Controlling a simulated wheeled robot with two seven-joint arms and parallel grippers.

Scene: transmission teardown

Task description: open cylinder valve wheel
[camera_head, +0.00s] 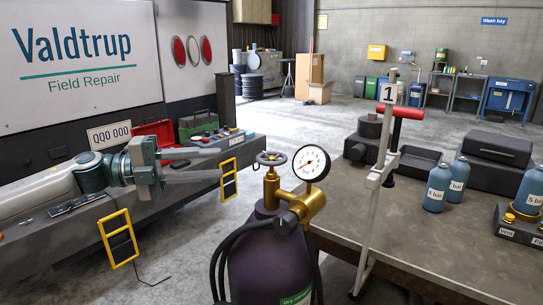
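My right gripper is not in view.
A workbench (440,225) with blue bottles (437,187) and dark parts fills the right. A black hose (222,250) loops left of the cylinder.

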